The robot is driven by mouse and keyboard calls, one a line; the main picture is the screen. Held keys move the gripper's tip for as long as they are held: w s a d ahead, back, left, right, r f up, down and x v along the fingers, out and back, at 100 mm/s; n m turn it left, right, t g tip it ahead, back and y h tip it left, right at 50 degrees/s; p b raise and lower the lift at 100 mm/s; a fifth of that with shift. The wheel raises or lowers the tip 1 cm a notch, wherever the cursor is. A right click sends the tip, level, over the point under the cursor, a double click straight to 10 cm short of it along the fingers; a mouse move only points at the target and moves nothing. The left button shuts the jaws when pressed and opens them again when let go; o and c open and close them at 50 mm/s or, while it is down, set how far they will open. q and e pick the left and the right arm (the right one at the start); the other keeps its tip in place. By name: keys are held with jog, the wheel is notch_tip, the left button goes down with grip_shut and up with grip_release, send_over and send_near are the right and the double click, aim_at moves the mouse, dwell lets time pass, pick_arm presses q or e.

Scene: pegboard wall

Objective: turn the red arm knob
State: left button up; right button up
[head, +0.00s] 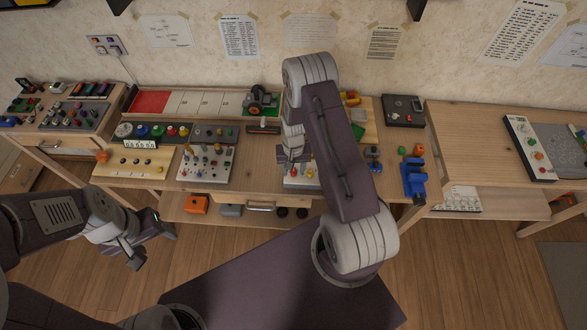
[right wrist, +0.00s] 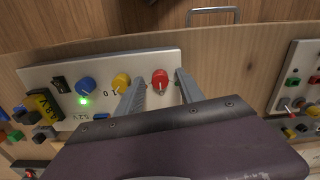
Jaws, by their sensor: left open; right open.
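A red knob (right wrist: 160,78) with a pale pointer line stands at the right end of a white panel (right wrist: 140,66) in the right wrist view. A yellow knob (right wrist: 121,82) and a blue knob (right wrist: 86,86) stand to its left. My right gripper (right wrist: 158,88) is open, with one finger on each side of the red knob in the picture; contact cannot be told. In the head view the red knob (head: 295,173) shows just below my right gripper (head: 292,157), partly crowded by my arm. My left gripper (head: 152,245) is open and empty, low in front of the bench.
A switch panel (head: 208,155) stands to the left on the bench. A blue vise (head: 413,180) is at the right front edge. A drawer handle (right wrist: 213,12) shows in the wrist view.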

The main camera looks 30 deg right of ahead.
grip_shut()
jog(key=shift+n, duration=0.5)
jog(key=n+b, duration=0.1)
jog(key=n, duration=0.3)
jog(key=shift+w+n, duration=0.1)
jog(key=shift+n, duration=0.3)
jog(key=n, duration=0.5)
jog(key=shift+n, duration=0.4)
jog(key=shift+n+b, duration=0.3)
grip_release()
